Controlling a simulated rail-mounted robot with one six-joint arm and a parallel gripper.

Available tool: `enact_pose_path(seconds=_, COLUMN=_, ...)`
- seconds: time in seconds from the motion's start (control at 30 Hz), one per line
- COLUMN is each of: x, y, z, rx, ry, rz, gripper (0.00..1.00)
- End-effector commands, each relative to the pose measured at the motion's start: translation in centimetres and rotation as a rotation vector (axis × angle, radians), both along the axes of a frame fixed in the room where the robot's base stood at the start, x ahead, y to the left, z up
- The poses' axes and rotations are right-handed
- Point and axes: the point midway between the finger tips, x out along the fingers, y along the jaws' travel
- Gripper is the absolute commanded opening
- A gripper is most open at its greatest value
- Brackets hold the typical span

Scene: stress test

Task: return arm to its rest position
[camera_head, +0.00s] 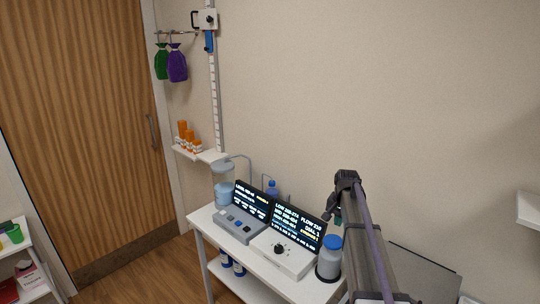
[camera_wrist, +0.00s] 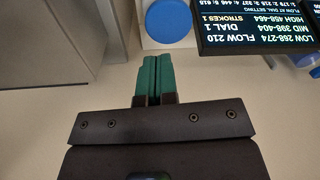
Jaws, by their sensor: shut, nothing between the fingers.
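My gripper shows in the wrist view (camera_wrist: 153,75) with its two green fingers together and nothing between them. In the head view, my arm rises at the lower right and bends at the top, and my gripper (camera_head: 338,215) hangs just above and beside the blue-capped bottle (camera_head: 329,262). The bottle's blue cap (camera_wrist: 168,20) shows past the fingertips in the wrist view, apart from them. The screen with dial readings (camera_wrist: 255,27) is right of the fingers there.
A white table (camera_head: 203,226) carries two consoles with screens (camera_head: 253,200) (camera_head: 299,221) and a clear container (camera_head: 223,190). Orange bottles (camera_head: 186,138) stand on a wall shelf. Green and purple bags (camera_head: 177,64) hang near the wooden door (camera_head: 75,120). A white shelf (camera_head: 529,209) juts in at right.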

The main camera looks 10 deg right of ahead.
Motion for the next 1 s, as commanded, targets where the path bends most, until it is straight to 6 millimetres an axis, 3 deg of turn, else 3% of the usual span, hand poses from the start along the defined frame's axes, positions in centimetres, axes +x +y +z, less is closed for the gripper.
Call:
enact_pose_path(seconds=0.03, x=-4.4, y=1.6, z=-0.3, rx=-0.005, ry=0.014, rz=0.088, gripper=0.0)
enact_pose_path(seconds=0.2, x=-17.5, y=9.9, z=-3.6, rx=-0.016, ry=0.061, rz=0.448, gripper=0.0)
enact_pose_path(seconds=0.3, x=-24.1, y=14.0, z=-5.4, rx=-0.019, ry=0.077, rz=0.601, gripper=0.0)
enact_pose_path(seconds=0.4, x=-28.2, y=16.7, z=-6.7, rx=-0.021, ry=0.084, rz=0.673, gripper=0.0)
enact_pose_path(seconds=0.47, x=-29.1, y=17.7, z=-7.2, rx=-0.022, ry=0.083, rz=0.697, gripper=0.0)
enact_pose_path(seconds=0.57, x=-28.7, y=18.7, z=-7.5, rx=-0.023, ry=0.083, rz=0.719, gripper=0.0)
enact_pose_path(seconds=1.0, x=-28.5, y=18.6, z=-7.2, rx=-0.023, ry=0.082, rz=0.714, gripper=0.0)
